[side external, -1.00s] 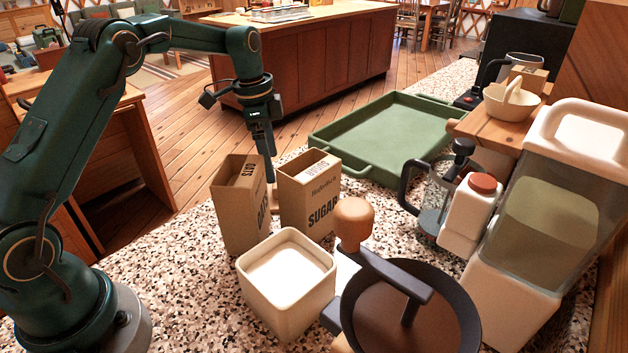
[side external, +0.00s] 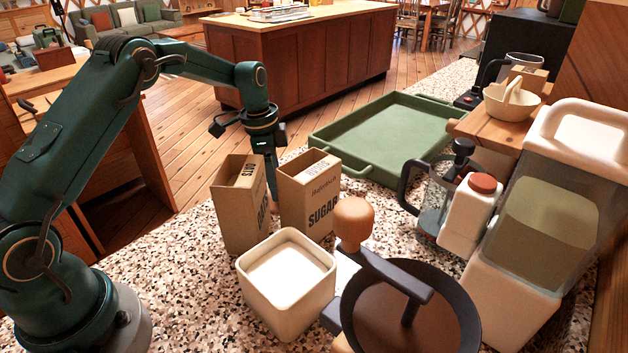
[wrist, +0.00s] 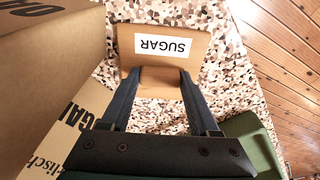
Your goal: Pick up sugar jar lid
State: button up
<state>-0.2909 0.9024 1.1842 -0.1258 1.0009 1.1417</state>
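The sugar jar lid (wrist: 202,47) is a flat tan wooden piece with a white label reading SUGAR, seen in the wrist view on the speckled counter. A raised brown part of it shows between the two fingers of my gripper (wrist: 160,78). The fingers stand well apart, one on each side of that part; firm contact cannot be made out. In the side view, my gripper (side external: 270,172) points down behind two cardboard boxes, which hide its tips and the lid. A square cream jar (side external: 287,307) without a lid, holding white contents, stands in front of the boxes.
The oats box (side external: 240,207) and sugar box (side external: 308,196) stand close beside my gripper. A green tray (side external: 385,140) lies behind to the right. A dark round pan-like thing with a wooden knob (side external: 354,222), a white bottle (side external: 467,215) and a large clear-walled container crowd the right.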

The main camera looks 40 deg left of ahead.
jog(key=shift+c, duration=1.4)
jog(key=shift+r, duration=0.1)
